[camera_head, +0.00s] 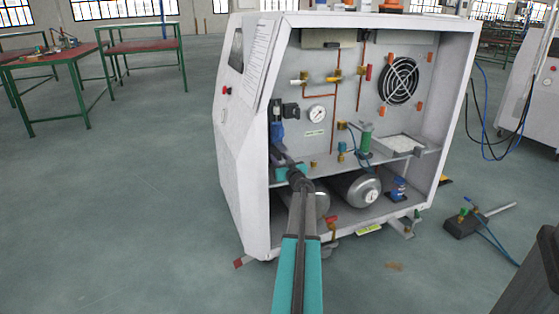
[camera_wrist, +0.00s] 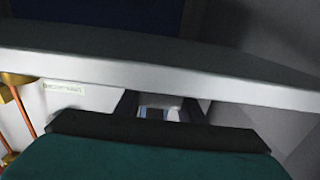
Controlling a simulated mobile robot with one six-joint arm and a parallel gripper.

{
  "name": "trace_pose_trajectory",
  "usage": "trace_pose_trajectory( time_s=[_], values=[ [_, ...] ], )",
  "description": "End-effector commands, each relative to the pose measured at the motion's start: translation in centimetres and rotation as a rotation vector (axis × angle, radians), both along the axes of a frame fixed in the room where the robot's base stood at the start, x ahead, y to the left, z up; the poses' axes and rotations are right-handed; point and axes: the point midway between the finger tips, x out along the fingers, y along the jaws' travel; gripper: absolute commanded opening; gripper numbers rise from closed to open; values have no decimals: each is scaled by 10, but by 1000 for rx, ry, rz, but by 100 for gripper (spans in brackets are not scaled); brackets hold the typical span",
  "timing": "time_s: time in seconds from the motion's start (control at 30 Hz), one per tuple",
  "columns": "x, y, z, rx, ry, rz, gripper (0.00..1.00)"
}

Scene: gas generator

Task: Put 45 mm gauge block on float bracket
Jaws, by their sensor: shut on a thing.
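My gripper (camera_wrist: 160,112) shows in the wrist view with its two dark fingers a little apart and a small pale, bluish thing between them. It looks like the gauge block (camera_wrist: 152,113), mostly hidden. A grey plate edge (camera_wrist: 180,75) crosses the view just beyond and hides the fingertips' far ends. In the head view my arm reaches into the left side of the open cabinet, by the middle shelf, and my gripper is hard to make out there beside a blue fitting (camera_head: 277,132). I cannot pick out the float bracket for sure in either view.
The white cabinet (camera_head: 236,170) holds a gauge (camera_head: 316,114), a fan (camera_head: 398,81) and orange pipes on its back panel. A green cylinder (camera_head: 366,135) stands on the shelf, beside a pale tray (camera_head: 428,147). A silver tank (camera_head: 355,188) lies below.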

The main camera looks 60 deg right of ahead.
Motion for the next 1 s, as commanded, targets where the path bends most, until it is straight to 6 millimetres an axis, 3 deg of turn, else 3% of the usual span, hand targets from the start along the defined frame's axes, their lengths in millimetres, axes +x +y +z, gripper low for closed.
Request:
trace_pose_trajectory(
  time_s=[0.17,0.2,0.3,0.87,1.0],
  values=[
    [0,0,-2,-1,-1,0,8],
    [0,0,-2,0,0,-1,38],
    [0,0,-2,0,0,-1,54],
    [-1,-1,3,0,0,-1,54],
    [-10,7,1,0,0,-2,54]
  ],
)
